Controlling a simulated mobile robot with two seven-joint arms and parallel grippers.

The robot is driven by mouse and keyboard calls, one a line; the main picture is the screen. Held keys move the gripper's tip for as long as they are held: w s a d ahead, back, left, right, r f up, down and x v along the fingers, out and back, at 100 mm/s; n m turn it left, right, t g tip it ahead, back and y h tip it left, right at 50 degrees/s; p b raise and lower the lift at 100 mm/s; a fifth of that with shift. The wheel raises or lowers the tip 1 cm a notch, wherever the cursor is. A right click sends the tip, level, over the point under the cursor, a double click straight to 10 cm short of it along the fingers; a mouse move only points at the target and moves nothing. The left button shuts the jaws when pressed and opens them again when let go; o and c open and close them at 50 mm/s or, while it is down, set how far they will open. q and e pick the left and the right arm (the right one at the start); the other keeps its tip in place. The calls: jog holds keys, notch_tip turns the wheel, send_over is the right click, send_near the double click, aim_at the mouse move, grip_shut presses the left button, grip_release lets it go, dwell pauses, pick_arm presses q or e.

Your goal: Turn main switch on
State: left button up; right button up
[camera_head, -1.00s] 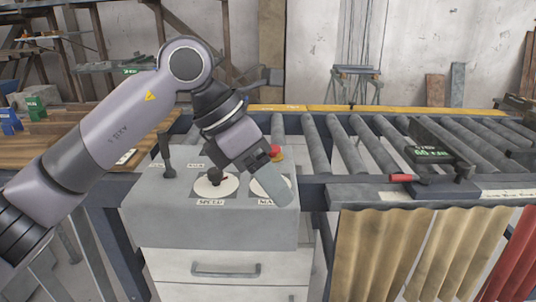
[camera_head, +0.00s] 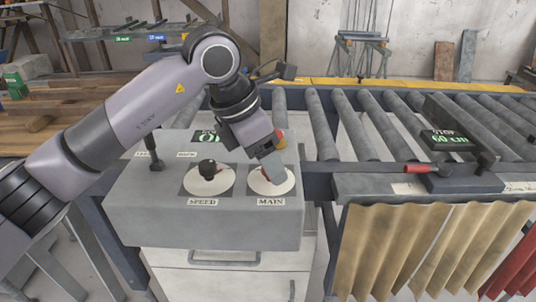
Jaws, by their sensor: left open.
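The main switch (camera_head: 284,187) is a white round dial above the label "MAIN" on the right of the grey control box (camera_head: 150,222). The gap between the fingers does not show clearly. My right gripper is not in view.
The speed dial (camera_head: 208,184) with a black knob is left of the main switch. A black lever (camera_head: 154,160) stands at the box's left. A red button (camera_head: 281,139) is behind my gripper. A roller conveyor (camera_head: 350,135) and a red-handled stop (camera_head: 440,168) lie to the right.

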pick_arm(q)
jog(key=shift+f, duration=0.15)
jog(key=c, duration=1)
